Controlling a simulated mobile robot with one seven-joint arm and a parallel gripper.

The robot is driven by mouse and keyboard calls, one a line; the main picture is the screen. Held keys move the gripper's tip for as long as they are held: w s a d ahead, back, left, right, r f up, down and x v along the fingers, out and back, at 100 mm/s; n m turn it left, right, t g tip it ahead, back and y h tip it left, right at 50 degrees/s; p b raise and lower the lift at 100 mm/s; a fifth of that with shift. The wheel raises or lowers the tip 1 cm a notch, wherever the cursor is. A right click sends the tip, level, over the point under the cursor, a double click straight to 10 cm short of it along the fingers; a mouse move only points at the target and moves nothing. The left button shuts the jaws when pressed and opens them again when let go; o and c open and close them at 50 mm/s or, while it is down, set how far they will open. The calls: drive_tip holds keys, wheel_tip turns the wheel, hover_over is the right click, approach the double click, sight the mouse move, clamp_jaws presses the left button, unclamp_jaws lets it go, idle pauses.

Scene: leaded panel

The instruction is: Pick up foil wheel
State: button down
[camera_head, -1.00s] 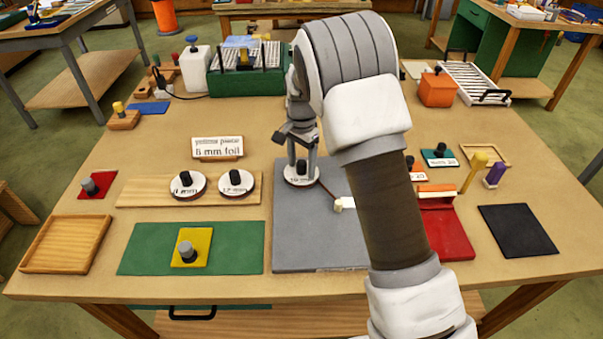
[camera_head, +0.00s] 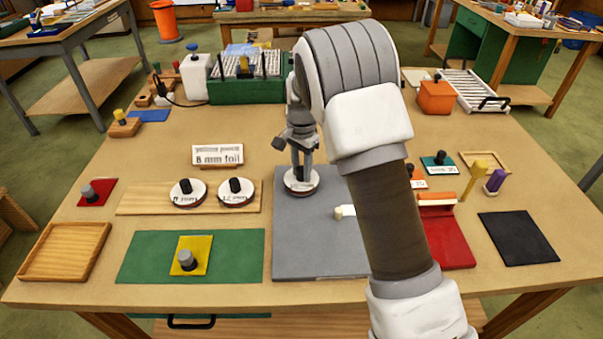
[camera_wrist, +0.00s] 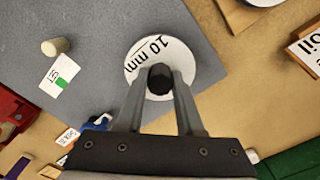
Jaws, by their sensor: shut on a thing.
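The foil wheel (camera_head: 297,187) is a white disc with a dark rim and a black knob. In the wrist view, the disc (camera_wrist: 139,65) reads "10 mm". My gripper (camera_head: 301,170) points down at it, with its fingers closed on the black knob (camera_wrist: 160,78). The wheel is at the upper left part of the grey mat (camera_head: 305,245). I cannot tell whether it touches the mat or is slightly above it. Two similar wheels, one on the left (camera_head: 181,197) and one on the right (camera_head: 231,197), sit on a wooden board.
An "8 mm foil" sign (camera_head: 217,155) stands behind the board. A green box (camera_head: 240,90) stands at the back. A red tray (camera_head: 449,240) lies right of my arm.

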drive_tip(key=r, duration=0.4)
drive_tip(key=shift+d, duration=0.25)
drive_tip(key=d+r, duration=0.6)
drive_tip(key=d, duration=0.5)
drive_tip(key=shift+s+r, duration=0.2)
drive_tip(key=shift+s, duration=0.1)
drive_tip(key=shift+d, duration=0.1)
drive_tip(key=c, duration=1.1)
unclamp_jaws()
clamp_jaws()
